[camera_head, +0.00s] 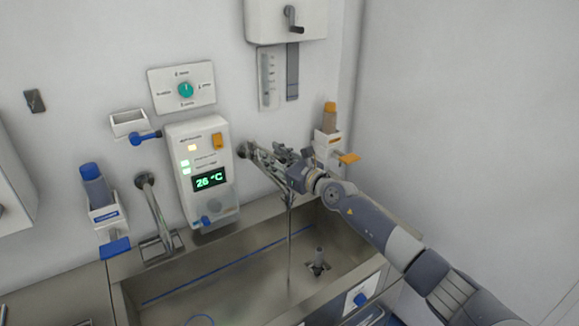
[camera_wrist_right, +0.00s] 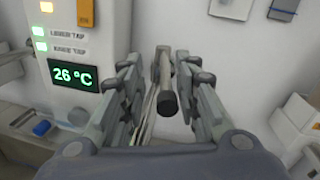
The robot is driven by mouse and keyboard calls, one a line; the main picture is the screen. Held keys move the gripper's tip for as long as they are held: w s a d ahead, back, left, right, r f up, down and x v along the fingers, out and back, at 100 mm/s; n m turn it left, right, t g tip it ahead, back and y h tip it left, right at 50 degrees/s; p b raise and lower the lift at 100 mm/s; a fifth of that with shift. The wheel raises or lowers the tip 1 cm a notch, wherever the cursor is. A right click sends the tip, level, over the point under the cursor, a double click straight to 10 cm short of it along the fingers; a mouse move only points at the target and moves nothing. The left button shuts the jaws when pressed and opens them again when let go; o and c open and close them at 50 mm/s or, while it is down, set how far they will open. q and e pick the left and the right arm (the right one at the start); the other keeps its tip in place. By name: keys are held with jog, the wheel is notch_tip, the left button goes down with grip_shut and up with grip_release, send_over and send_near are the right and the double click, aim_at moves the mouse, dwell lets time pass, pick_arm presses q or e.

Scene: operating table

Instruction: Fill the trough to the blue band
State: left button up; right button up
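The steel trough (camera_head: 215,282) is along the bottom of the head view, with a thin blue band (camera_head: 228,265) on its back wall. A thin vertical stream (camera_head: 289,245) falls into it below my right gripper. I cannot tell the water level. A standing plug or drain piece (camera_head: 318,263) is on the right of the trough floor. My right gripper (camera_head: 276,158) is at the right wall tap. In the right wrist view its fingers are apart, on either side of a dark-ended tap part (camera_wrist_right: 168,100), with gaps visible. My left gripper is not in view.
A control box (camera_head: 203,170) reading 26 °C hangs behind the trough, below a teal dial panel (camera_head: 182,87). A left spout (camera_head: 157,215) and dispensers with a blue bottle (camera_head: 94,185) and an orange-capped bottle (camera_head: 330,118) flank it. The right wall is bare.

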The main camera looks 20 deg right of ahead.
jog(key=v, duration=0.8)
jog(key=shift+s+d+r, duration=0.1)
jog(key=shift+s, duration=0.45)
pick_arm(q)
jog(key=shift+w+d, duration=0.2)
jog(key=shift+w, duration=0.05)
